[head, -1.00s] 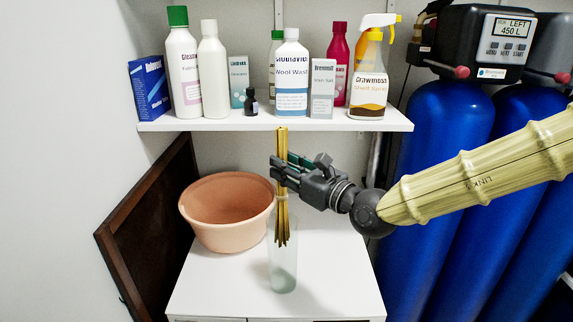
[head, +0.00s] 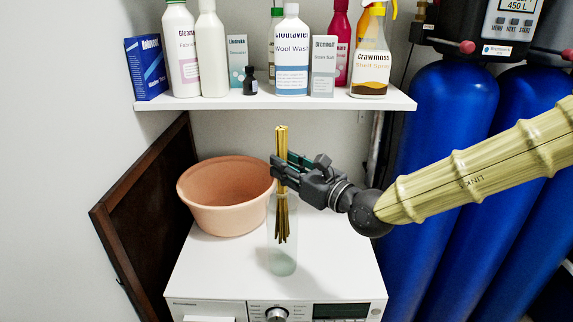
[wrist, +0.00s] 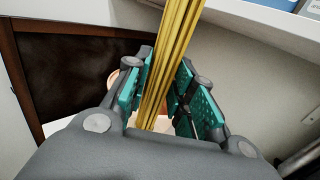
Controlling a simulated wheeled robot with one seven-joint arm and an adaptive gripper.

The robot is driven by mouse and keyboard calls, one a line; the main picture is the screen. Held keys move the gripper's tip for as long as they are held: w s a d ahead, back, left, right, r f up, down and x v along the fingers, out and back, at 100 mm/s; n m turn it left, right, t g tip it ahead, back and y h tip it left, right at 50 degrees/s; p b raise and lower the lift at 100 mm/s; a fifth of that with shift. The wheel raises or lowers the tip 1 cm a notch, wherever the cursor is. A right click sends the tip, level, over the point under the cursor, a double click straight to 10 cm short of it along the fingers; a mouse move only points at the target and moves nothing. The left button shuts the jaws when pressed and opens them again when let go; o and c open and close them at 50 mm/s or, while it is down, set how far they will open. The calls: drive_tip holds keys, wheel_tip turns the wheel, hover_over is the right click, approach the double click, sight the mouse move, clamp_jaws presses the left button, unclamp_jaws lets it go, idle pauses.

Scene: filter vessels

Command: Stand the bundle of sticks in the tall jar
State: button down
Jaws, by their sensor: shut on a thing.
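The bundle of thin yellow-brown sticks (head: 282,146) is upright in my gripper (head: 280,172). A tie shows around it just below the jaws. The tall jar (head: 282,262), clear and pale, stands on the white machine top. The sticks' lower ends overlap the jar's upper half and seem to be inside it, above its floor; the depth is hard to judge. In the wrist view, the teal pads of my gripper (wrist: 163,108) sit on both sides of the sticks (wrist: 172,65), shut on them. The jar is hidden there.
A terracotta basin (head: 226,198) stands left of the jar, close to it. A shelf (head: 270,101) with several bottles and boxes hangs above and behind. A dark brown panel (head: 140,215) leans at left. Blue tanks (head: 450,130) stand at right. The machine top's front right is clear.

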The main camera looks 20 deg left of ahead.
drive_tip(key=shift+f, duration=0.1)
drive_tip(key=c, duration=1.1)
unclamp_jaws()
drive_tip(key=v, duration=1.2)
drive_tip(key=shift+d, duration=0.1)
